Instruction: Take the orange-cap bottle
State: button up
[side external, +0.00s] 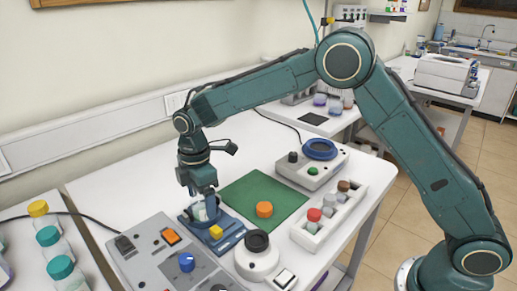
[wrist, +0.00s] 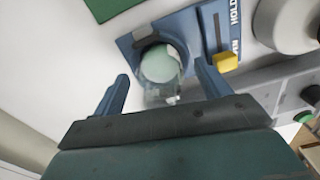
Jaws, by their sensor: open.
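My gripper (side external: 204,199) points down over the blue holder (side external: 226,232) on the table. In the wrist view its fingers (wrist: 161,72) are open, one on each side of a clear bottle (wrist: 160,95) with a pale green round top. The bottle stands in the holder's ring; I cannot tell whether the fingers touch it. No orange cap shows on this bottle. In the side view its body (side external: 205,211) is partly hidden by my gripper. An orange cap (side external: 264,209) lies on the green mat (side external: 236,194), right of the holder.
A grey control box (side external: 150,255) with a blue knob stands at front left, a round white device (side external: 257,262) at front. A white rack (side external: 322,232) holds several capped bottles at right. Several capped bottles (side external: 48,236) stand at far left. A yellow block (side external: 216,232) sits on the holder.

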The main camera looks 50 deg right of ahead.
dwell(0.5)
jog(key=c, duration=1.2)
jog(key=shift+r, duration=0.1)
notch_tip(320, 180, up, 20)
jog(key=shift+f, duration=0.15)
dwell(0.4)
